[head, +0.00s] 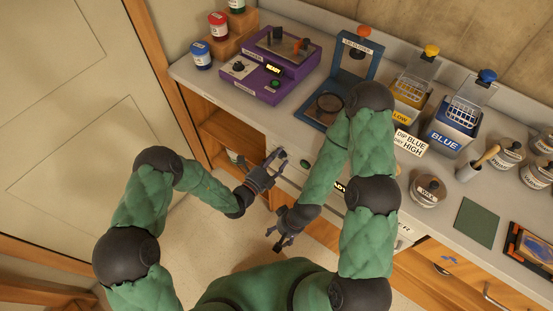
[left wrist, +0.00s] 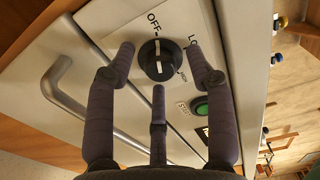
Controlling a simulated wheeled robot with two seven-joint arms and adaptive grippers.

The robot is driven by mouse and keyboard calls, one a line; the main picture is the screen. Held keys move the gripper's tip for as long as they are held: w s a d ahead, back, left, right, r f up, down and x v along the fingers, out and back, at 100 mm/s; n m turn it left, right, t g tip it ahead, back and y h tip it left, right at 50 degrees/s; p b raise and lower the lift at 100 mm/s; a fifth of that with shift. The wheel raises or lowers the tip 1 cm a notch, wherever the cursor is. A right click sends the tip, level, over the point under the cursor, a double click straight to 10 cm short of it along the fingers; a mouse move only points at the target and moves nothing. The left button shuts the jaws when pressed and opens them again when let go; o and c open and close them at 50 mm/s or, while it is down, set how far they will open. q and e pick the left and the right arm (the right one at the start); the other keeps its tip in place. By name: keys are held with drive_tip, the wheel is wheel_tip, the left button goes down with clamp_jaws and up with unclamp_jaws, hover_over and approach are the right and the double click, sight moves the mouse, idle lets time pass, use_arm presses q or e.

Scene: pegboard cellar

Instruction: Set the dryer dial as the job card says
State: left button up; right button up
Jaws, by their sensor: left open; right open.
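The job card (head: 408,143) on the bench reads "DIP BLUE, DRY HIGH". The black dryer dial (left wrist: 158,60) sits on a white panel marked OFF, LOW and HIGH. Its white line runs nearly upright in the left wrist view, roughly in line with OFF. My left gripper (head: 278,157) is open at the bench front, its fingertips spread around the dial; I cannot tell if they touch it. My right gripper (head: 283,243) is open and empty, low in front of the bench.
A bar handle (left wrist: 65,88) stands out left of the dial in the left wrist view. On the bench are a purple machine (head: 270,65) showing READY, a blue stand (head: 352,65), and a blue tank (head: 452,135). An open shelf (head: 222,130) is left of the dryer.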

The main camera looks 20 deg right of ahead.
use_arm(q)
clamp_jaws()
